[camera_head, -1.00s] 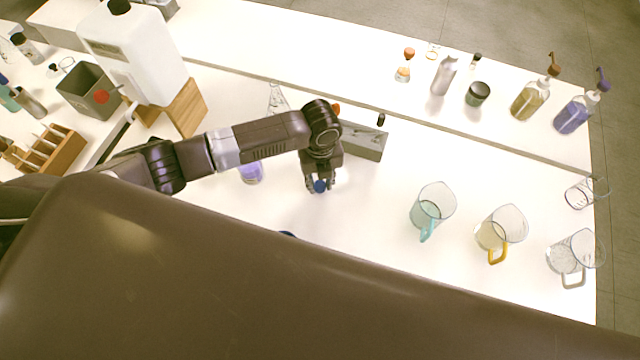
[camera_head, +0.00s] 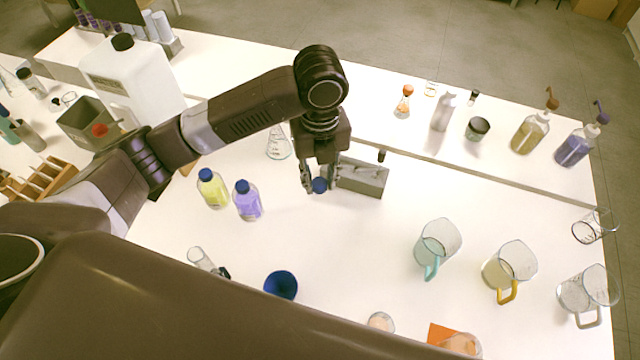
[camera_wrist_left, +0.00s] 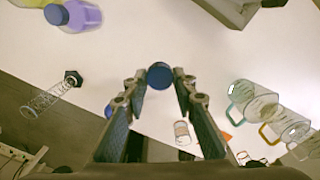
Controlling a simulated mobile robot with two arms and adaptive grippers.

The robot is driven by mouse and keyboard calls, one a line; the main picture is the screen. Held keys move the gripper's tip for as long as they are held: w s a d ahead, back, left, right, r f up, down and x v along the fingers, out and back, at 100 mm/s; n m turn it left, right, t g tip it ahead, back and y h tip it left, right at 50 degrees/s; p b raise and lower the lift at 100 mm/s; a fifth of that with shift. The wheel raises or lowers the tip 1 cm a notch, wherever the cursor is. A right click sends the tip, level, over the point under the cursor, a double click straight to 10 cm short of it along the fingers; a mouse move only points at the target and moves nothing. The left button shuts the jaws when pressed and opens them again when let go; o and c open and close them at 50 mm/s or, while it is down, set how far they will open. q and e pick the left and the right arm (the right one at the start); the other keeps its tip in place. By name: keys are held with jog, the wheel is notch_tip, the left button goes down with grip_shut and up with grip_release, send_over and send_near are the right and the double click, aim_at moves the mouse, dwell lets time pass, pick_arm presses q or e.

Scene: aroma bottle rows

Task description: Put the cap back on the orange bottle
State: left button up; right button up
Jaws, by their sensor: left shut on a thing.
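My left gripper (camera_head: 319,187) is shut on a small round blue cap (camera_head: 319,185), held above the white table. The cap also shows between the fingertips in the left wrist view (camera_wrist_left: 160,76). A round, pale-orange open container (camera_head: 380,322) stands near the front, partly cut off by my body; it may be the orange bottle. In the left wrist view, a small container with a pale label (camera_wrist_left: 182,132) stands beyond the right finger; I cannot tell for sure that it is the same one. My right gripper is not in view.
A yellow bottle (camera_head: 212,188) and a purple bottle (camera_head: 247,200), both blue-capped, stand left of the gripper. A grey box (camera_head: 360,178) is close on its right.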

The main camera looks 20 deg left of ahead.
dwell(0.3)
pick_arm(q)
jog(key=n, duration=0.2)
jog(key=r+n, duration=0.1)
jog(key=shift+s+a, duration=0.2)
jog(key=shift+a, duration=0.1)
jog(key=n, duration=0.2)
jog(key=r+n, duration=0.1)
jog(key=n, duration=0.1)
jog(key=shift+s+a+b, duration=0.35)
jog(key=shift+a+b, duration=0.05)
jog(key=s+a+r+n+b, duration=0.1)
jog(key=s+a+r+n, duration=0.1)
jog(key=n, duration=0.9)
jog(key=s+a+r+n+b, duration=0.1)
jog(key=s+n, duration=0.4)
jog(key=n, duration=0.6)
jog(key=shift+a+r+n, duration=0.3)
jog(key=shift+a+r, duration=0.4)
jog(key=shift+r, duration=0.1)
